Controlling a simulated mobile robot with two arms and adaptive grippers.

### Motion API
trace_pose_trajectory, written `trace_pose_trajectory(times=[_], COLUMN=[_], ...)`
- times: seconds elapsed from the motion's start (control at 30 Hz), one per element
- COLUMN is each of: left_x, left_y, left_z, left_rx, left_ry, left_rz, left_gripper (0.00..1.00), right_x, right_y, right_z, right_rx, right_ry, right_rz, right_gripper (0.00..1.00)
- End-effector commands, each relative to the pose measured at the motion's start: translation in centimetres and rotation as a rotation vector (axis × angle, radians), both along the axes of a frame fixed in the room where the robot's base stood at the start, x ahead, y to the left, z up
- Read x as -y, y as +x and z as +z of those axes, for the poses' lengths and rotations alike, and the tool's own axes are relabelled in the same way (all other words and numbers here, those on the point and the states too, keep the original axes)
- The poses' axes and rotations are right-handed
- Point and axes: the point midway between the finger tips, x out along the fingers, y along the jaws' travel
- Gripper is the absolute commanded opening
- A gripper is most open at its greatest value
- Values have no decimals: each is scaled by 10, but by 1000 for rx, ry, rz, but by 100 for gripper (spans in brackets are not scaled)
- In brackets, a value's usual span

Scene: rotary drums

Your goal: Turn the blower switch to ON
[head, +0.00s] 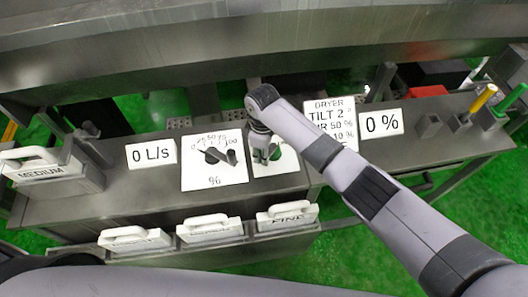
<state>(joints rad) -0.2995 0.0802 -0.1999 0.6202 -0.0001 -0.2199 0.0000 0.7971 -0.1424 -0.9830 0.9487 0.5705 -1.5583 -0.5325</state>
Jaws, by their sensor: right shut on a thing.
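My right arm comes in from the lower right. My right gripper (266,156) is over this plate and shut on the switch, which the fingers mostly hide. I cannot tell which way the switch points. My left gripper is not in view.
Left of the gripper is a dial plate (213,175) marked in percent, with a dark knob. A "0 L/s" sign (151,154), a "0 %" sign (382,123) and a dryer sign (321,107) stand nearby. White-handled boxes (210,231) line the front.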

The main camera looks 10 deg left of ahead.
Motion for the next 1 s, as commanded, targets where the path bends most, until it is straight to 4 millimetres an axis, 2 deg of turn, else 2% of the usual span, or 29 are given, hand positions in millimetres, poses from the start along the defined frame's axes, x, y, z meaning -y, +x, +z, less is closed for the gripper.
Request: trace_pose_trajectory(times=[0.3,0.33,0.6,0.9,1.0], left_x=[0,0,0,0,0], left_y=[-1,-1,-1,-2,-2], left_z=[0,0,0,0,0], left_rx=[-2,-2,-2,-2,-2], left_ry=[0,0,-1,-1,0], left_rz=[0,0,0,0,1], left_gripper=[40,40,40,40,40], right_x=[-1,-1,0,0,-1], right_y=[1,1,1,0,1], right_z=[1,1,1,1,7], right_rx=[3,3,1,1,2], right_ry=[3,3,2,1,3], right_rz=[-4,-4,-2,-1,-1], right_gripper=[0,23,41,42,42])
